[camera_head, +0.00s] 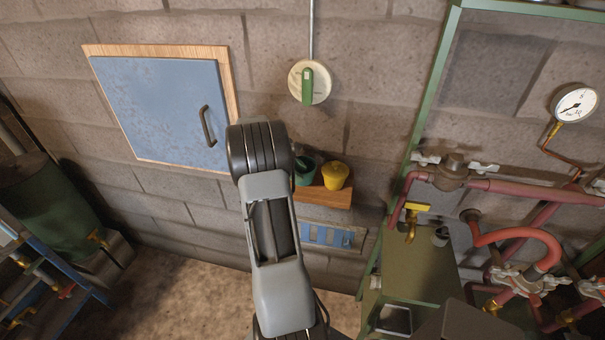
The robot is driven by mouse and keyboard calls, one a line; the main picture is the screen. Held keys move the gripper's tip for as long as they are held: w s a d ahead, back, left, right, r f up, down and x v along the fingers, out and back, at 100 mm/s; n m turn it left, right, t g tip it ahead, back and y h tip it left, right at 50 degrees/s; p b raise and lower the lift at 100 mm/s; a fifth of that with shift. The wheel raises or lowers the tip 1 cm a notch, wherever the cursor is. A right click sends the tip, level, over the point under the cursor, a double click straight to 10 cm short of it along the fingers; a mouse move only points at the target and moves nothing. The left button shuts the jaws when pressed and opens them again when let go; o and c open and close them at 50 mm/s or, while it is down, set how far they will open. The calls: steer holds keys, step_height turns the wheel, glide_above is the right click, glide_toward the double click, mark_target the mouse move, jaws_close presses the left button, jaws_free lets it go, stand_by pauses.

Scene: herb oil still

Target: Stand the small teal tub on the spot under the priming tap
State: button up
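The small teal tub (305,173) stands on a small wooden wall shelf (328,196), partly hidden by my arm. A yellow tub (335,176) stands just to its right. A brass tap with a yellow handle (416,207), likely the priming tap, hangs over a green bench top (415,270) at the right. I cannot make out a marked spot under it. My arm reaches up the middle of the view, with its dark joint left of the teal tub. My gripper's fingers are not visible.
A grey cup-like fitting (440,237) sits right of the tap. Red pipes and valves (520,250) crowd the right side, with a gauge (576,104) above. A blue wall cabinet (160,108) and a green-handled dial (309,82) are on the wall. A green tank (50,205) stands left.

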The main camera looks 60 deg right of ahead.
steer(key=shift+c, duration=0.5)
jaws_close()
steer(key=shift+r, duration=0.2)
